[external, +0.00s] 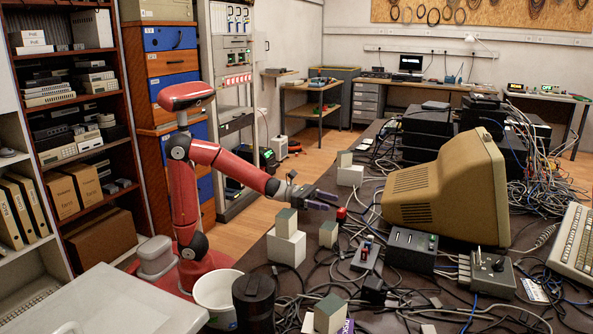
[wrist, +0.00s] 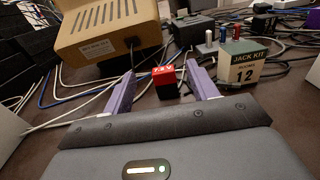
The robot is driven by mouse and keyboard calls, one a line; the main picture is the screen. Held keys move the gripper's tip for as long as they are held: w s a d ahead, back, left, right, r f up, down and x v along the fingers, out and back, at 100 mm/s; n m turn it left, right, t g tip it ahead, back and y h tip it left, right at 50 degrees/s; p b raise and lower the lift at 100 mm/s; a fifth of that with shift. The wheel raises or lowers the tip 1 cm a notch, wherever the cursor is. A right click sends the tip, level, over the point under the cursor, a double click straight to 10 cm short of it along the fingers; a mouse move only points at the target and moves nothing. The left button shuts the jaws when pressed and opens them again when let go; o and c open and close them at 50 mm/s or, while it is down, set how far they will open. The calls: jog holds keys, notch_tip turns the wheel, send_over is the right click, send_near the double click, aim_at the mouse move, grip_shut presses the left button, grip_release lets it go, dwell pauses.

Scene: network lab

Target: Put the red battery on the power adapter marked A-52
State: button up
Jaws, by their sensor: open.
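The red battery (wrist: 165,75) has a red top with a white voltage label and a dark lower part. In the wrist view it stands between the two purple fingers of my gripper (wrist: 160,72), with a gap on both sides. I cannot tell how much depth separates it from the fingertips. In the external view the battery (external: 341,214) is a small red block on the dark table, just beyond my open, empty gripper (external: 328,200). No A-52 marking is readable in either view, so I cannot tell which thing is that adapter.
A box labelled Jack Kit (wrist: 243,68) stands right of the battery in the wrist view. A beige monitor (external: 447,188) is beyond it. Several pale blocks, including a white one (external: 286,247), stand along the table's near edge. Cables (external: 400,300) cover much of the table (external: 258,254).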

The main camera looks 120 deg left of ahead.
aim_at(341, 216)
jog(key=shift+f, duration=0.95)
jog(key=shift+w+f, duration=0.1)
jog(key=shift+w, duration=0.15)
jog(key=w, duration=0.4)
jog(key=w+p, duration=0.1)
jog(key=w, duration=0.2)
jog(key=shift+d, duration=0.3)
jog(key=c, duration=1.2)
